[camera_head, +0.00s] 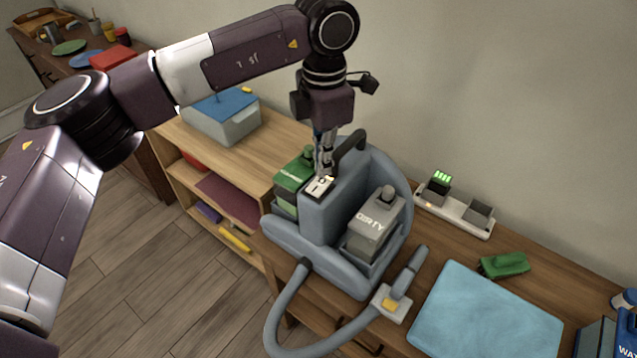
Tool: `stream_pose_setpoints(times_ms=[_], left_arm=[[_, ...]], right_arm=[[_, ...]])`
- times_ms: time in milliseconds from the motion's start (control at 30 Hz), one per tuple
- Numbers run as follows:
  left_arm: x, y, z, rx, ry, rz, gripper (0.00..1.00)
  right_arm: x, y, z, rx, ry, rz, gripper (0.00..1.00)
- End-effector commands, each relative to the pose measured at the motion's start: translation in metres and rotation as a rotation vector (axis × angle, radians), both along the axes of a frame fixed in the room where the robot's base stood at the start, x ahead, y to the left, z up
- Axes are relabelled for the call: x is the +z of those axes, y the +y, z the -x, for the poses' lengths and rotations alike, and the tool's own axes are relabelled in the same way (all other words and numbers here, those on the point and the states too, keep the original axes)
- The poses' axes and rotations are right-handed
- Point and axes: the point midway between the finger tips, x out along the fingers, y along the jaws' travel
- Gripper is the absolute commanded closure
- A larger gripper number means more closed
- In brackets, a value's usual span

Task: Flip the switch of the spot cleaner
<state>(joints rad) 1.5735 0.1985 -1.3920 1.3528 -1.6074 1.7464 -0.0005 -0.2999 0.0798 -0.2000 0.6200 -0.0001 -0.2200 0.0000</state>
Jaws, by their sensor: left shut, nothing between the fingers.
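The spot cleaner (323,222) stands upright on the wooden counter. It is grey-blue with a dark top handle, a green tank on its left and a grey tank marked DIRTY (368,228) on its right. Its switch (319,186) sits on a pale plate on top, in front of the handle. My left gripper (325,174) points down over the switch plate, with its fingers shut and empty. The fingertips are at or just above the switch and partly cover it. I cannot tell whether they touch it or which way the switch is set. My right gripper is not in view.
The cleaner's hose (290,305) loops at the front to a nozzle (391,303). A light blue cloth (484,318), a green object (504,264) and a white charger (455,214) lie to the right. A grey box (222,122) with a blue lid stands behind left.

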Motion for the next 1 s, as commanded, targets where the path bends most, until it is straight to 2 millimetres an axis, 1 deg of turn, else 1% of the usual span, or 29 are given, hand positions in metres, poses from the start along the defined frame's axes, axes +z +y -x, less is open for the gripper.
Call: stream_pose_setpoints(times_ms=[267,1000], left_arm=[[-0.001,0.000,0.000,0.000,0.000,0.000,1.00],[-0.012,0.000,0.000,0.000,0.000,0.000,1.00]], right_arm=[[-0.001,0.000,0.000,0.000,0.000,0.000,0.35],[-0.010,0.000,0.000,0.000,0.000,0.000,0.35]])
